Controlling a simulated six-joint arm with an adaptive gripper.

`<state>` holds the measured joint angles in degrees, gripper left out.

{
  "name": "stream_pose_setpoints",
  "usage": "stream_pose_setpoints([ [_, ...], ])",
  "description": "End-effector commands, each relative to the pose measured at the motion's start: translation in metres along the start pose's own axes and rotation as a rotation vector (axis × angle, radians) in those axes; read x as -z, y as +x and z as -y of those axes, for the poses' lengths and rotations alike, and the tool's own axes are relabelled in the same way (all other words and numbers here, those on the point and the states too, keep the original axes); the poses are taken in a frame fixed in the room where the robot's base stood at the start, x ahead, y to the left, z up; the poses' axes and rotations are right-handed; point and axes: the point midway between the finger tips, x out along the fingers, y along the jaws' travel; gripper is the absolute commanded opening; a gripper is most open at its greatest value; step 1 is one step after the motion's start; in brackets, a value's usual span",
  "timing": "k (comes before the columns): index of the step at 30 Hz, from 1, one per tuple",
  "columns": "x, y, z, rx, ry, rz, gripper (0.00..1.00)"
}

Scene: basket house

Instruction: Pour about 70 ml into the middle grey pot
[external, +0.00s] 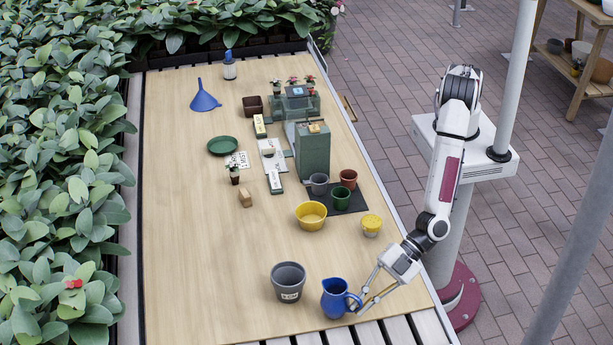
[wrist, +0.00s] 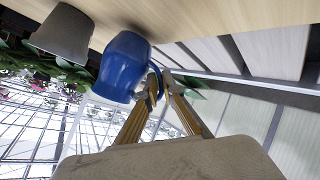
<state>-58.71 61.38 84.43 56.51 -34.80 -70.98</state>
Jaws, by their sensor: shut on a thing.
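A blue jug (external: 336,297) stands upright at the near end of the table, its handle toward my arm. My gripper (external: 359,303) is shut on the handle. In the wrist view the jug (wrist: 122,67) is just ahead of the gripper (wrist: 161,84). I cannot tell whether the jug touches the table, and its contents are hidden. A large grey pot (external: 289,284) with a label stands just left of the jug; it also shows in the wrist view (wrist: 64,34). A smaller grey pot (external: 319,185) stands among other small pots on the right side.
A yellow bowl (external: 310,217) and a yellow pot (external: 371,224) lie farther back. A green pot (external: 341,199) and a terracotta pot (external: 348,178) stand by a green box (external: 313,153). A blue funnel (external: 204,99) is far left.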

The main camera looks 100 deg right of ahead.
Motion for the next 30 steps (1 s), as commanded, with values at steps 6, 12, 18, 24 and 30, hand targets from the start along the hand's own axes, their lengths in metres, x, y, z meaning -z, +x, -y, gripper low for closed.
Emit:
stream_pose_setpoints([
  [6, 0.004, -0.001, -0.008, 0.027, 0.026, -0.005, 0.0],
  [12, 0.006, -0.004, -0.019, 0.084, 0.097, -0.005, 0.0],
  [18, 0.009, -0.006, -0.034, 0.163, 0.196, 0.0, 0.0],
  [24, 0.012, -0.009, -0.051, 0.241, 0.295, 0.0, 0.0],
  [30, 0.015, -0.011, -0.066, 0.308, 0.378, 0.002, 0.0],
])
